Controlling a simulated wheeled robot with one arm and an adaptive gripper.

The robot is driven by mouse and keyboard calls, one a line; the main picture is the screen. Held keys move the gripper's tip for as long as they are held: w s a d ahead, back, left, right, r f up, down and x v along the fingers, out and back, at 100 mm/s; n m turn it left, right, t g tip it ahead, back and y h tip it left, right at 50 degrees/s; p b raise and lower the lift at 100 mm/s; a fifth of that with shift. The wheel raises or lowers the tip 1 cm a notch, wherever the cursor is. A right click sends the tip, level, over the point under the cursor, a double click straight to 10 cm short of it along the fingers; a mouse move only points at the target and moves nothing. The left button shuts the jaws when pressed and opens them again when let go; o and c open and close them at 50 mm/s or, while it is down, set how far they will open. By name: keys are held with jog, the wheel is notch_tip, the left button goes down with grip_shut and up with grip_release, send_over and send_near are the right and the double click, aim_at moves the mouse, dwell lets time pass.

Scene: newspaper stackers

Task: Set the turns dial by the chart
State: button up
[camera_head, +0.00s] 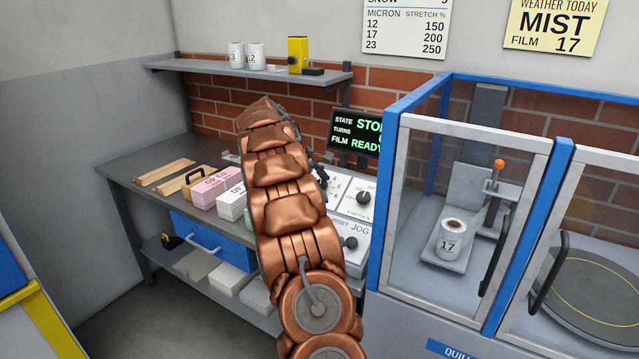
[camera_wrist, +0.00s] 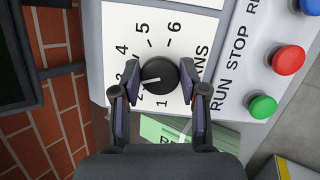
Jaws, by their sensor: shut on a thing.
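The turns dial (camera_wrist: 160,70) is a round black knob on a white panel numbered 1 to 6. Its white pointer line points left in the wrist view, toward the low numbers near 2 and 3; the left finger partly covers that area. My gripper (camera_wrist: 160,82) is shut on the knob, one finger at each side. In the head view my arm hides most of the gripper and dial. The white chart (camera_head: 405,28) on the wall lists micron 12, 17, 23 with stretch 150, 200, 250; its top is cut off. A yellow sign (camera_head: 555,25) reads MIST, film 17.
A dark screen (camera_head: 355,133) shows STOP and READY, with the turns value hidden. Beside the turns dial are a stretch dial (camera_head: 364,198) and red (camera_wrist: 288,60) and green (camera_wrist: 263,107) buttons. A blue-framed cabinet (camera_head: 390,210) stands right, holding a roll marked 17 (camera_head: 450,240).

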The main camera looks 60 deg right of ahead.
jog(key=shift+f, duration=0.1)
jog(key=o, duration=1.1)
jog(key=v, duration=1.2)
jog(key=shift+a, duration=0.1)
